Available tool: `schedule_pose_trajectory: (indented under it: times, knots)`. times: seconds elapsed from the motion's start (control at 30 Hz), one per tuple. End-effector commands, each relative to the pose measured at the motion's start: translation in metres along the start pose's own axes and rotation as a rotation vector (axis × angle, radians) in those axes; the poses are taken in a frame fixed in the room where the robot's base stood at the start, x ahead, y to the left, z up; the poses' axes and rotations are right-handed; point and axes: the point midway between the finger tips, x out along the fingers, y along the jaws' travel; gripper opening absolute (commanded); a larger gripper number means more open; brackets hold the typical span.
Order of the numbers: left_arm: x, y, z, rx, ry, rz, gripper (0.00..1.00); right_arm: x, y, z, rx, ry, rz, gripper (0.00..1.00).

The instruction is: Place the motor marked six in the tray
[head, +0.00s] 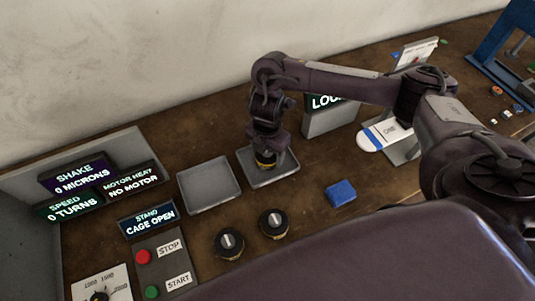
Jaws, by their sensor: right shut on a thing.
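My right gripper (265,150) is shut on a black motor (265,161) with a yellow band. It holds the motor at the right-hand grey tray (287,178), over or on its floor; I cannot tell if the motor touches it. A second grey tray (209,187) is empty to the left. Two more black motors stand on the bench, one on the left (229,243) and one on the right (273,223). No number can be read on any motor. My left gripper is not in view.
Several display signs (79,173) and a panel with STOP and START buttons (163,263) are at the left. A blue block (341,193) lies right of the motors. A blue frame (503,45) stands at the far right. A wall runs along the back.

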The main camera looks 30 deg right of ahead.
Motion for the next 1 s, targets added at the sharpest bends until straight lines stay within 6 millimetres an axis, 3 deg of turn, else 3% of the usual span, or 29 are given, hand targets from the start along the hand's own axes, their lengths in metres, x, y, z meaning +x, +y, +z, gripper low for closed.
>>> schedule_pose_trajectory:
  times: [0.43, 0.47, 0.6, 1.0]
  knots:
    - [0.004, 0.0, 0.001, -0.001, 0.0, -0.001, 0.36, 0.007, 0.001, 0.001, 0.001, -0.001, 0.003, 0.22]
    - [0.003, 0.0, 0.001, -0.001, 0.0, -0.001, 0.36, 0.007, 0.0, 0.001, 0.001, -0.001, 0.001, 0.65]
    - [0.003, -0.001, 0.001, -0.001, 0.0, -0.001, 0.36, 0.007, 0.0, 0.0, 0.001, -0.001, 0.001, 0.84]
    - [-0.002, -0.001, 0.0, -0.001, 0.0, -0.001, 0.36, -0.003, 0.001, 0.001, -0.001, -0.002, 0.003, 0.85]
